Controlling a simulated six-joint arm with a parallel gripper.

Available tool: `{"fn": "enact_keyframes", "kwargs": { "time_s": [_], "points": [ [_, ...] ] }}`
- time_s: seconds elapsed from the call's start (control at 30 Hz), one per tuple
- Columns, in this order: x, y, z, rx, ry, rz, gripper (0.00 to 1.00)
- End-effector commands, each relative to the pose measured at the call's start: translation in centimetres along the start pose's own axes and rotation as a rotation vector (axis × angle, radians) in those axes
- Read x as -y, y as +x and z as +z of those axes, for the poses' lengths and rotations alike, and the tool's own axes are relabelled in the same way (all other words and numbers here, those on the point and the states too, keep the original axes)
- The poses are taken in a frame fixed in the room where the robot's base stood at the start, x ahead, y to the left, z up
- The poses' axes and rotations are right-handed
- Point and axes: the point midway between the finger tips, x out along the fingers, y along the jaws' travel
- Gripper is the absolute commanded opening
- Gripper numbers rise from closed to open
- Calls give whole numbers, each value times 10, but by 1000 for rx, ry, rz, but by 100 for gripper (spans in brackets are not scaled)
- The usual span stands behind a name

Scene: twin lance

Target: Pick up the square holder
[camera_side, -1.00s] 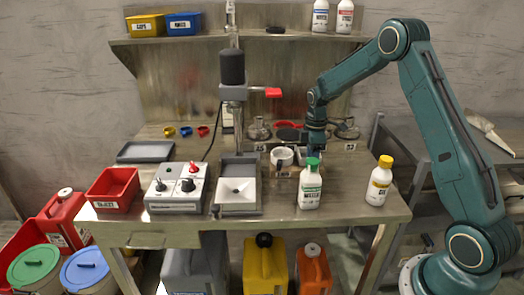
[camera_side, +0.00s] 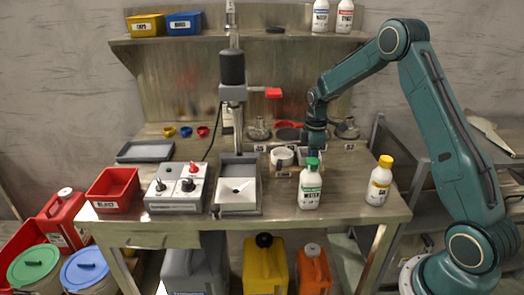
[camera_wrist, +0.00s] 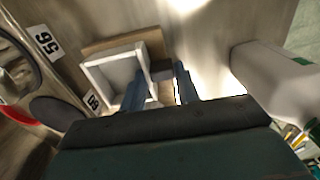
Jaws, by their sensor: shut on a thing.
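The square holder (camera_wrist: 112,76) is a white, open square frame with a dark tab (camera_wrist: 161,71) on its side. In the wrist view it sits left of centre, partly behind a finger. My gripper (camera_wrist: 160,82) has its blue fingers on either side of the tab and is shut on it. In the side view my gripper (camera_side: 314,150) points down at the right part of the tan wooden base (camera_side: 283,173), where the holder's pale rim shows beside the fingers. The white bottle partly hides that spot. I cannot tell how far the holder is off the base.
A green-capped bottle (camera_side: 310,187) stands close in front, and a yellow-capped bottle (camera_side: 379,182) to the right. Metal fittings (camera_side: 258,130) stand behind.

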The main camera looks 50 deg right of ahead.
Motion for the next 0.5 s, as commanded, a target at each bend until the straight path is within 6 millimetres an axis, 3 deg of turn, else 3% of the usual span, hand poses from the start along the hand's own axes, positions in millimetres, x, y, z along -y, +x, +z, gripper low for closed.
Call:
{"fn": "enact_keyframes", "kwargs": {
  "time_s": [0.27,0.5],
  "points": [
    [0,-10,0,-1,0,2,7],
    [-1,-41,0,-2,0,5,7]
  ]
}}
